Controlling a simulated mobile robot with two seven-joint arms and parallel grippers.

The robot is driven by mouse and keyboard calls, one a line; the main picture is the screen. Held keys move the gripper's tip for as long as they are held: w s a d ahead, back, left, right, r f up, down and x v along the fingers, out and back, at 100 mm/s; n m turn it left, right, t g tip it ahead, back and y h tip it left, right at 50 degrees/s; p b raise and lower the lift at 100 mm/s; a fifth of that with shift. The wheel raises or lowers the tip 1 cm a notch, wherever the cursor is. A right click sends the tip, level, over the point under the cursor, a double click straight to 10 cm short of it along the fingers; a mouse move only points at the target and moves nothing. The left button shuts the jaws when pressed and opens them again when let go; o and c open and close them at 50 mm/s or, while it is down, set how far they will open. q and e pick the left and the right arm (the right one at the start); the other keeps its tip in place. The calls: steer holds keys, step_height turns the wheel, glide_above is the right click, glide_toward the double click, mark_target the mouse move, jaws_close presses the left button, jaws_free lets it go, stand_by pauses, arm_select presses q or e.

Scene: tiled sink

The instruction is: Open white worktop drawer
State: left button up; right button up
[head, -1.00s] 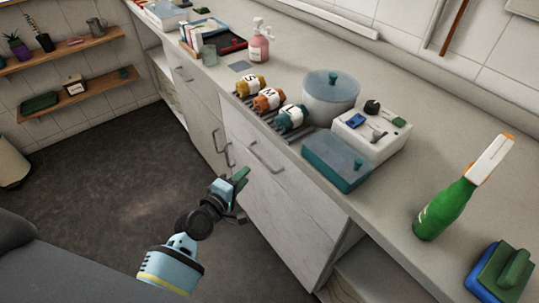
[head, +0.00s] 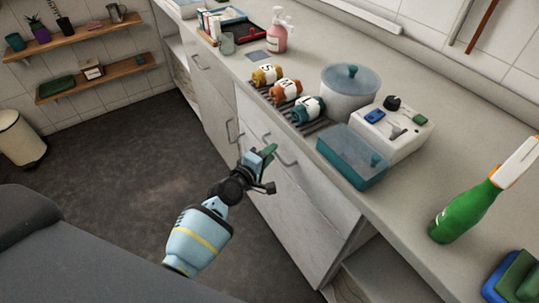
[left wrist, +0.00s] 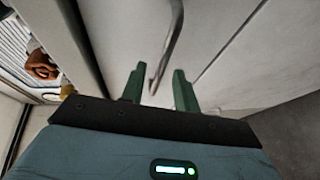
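The white drawer front (head: 308,188) is under the worktop and looks closed. Its curved metal handle (head: 284,155) is partly behind my gripper in the head view. My left gripper (head: 270,168) is in front of the drawer at the handle, with its green fingers apart. In the left wrist view, the handle (left wrist: 174,45) runs down from the top edge and its near end shows between the two open fingers (left wrist: 159,88). I cannot tell whether a finger touches it. My right gripper is not in view.
Another cabinet handle (head: 232,131) is to the left.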

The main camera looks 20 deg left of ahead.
arm_select(q)
steer(key=shift+w, duration=0.1)
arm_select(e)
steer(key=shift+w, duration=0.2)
arm_select(q)
jaws_close()
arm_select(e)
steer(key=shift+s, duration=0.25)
arm_select(q)
steer(key=shift+a, duration=0.1)
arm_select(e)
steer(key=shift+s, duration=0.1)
